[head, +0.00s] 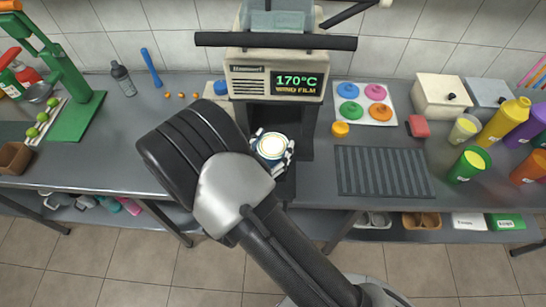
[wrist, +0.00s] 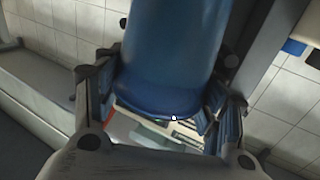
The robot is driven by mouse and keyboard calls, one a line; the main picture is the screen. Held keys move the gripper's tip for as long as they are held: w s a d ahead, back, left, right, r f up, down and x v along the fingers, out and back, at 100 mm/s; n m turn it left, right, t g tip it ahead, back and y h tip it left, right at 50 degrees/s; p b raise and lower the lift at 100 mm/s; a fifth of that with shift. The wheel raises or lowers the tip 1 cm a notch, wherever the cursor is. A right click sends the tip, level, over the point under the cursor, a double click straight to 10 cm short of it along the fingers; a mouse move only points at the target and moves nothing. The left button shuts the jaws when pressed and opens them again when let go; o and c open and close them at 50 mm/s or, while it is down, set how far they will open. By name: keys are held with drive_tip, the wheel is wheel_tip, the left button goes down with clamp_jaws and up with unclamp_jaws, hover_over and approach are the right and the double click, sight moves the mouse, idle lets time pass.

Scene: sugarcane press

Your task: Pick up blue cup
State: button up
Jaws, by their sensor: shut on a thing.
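The blue cup (wrist: 172,45) fills the upper middle of the wrist view, between the two fingers of my gripper (wrist: 162,95). My gripper (head: 274,158) is shut around the cup's sides in that view. My dark arm hides part of the counter and the machine's lower left. I cannot tell whether the cup's base touches a surface.
The sealing machine (head: 276,82) with a 170°C display stands behind the cup. A ribbed dark mat (head: 382,171) lies to the right, and a tray of coloured lids (head: 364,103) behind it. A green cup (head: 468,165) and several other cups stand far right. A green press (head: 75,110) stands left.

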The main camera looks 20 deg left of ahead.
clamp_jaws()
drive_tip(key=shift+r, duration=0.2)
